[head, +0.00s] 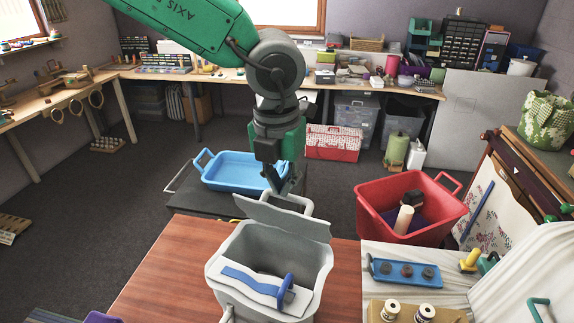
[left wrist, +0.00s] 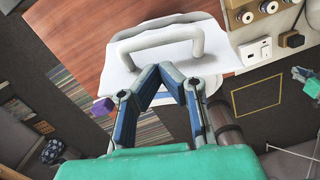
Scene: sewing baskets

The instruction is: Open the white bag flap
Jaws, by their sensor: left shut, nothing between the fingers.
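The white bag (head: 226,263) stands on the reddish-brown wooden table in the head view. Its flap (head: 282,216) is raised and tilted up at the back edge, so the inside shows. A folded white and blue piece (head: 250,280) and a blue spool-like part (head: 286,291) show in the opening. A handle (head: 300,203) shows behind the flap. My left gripper (head: 290,186) is just behind and above the flap, shut and empty. In the left wrist view its fingertips (left wrist: 160,72) meet close to the white handle (left wrist: 155,43); contact is unclear.
A blue tray (head: 240,172) sits on a dark surface behind the bag. A red bin (head: 412,207) with items stands at the right. A small blue tray (head: 402,282) and thread spools (head: 390,309) lie right of the bag. Bare wood (head: 165,275) is clear at the left.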

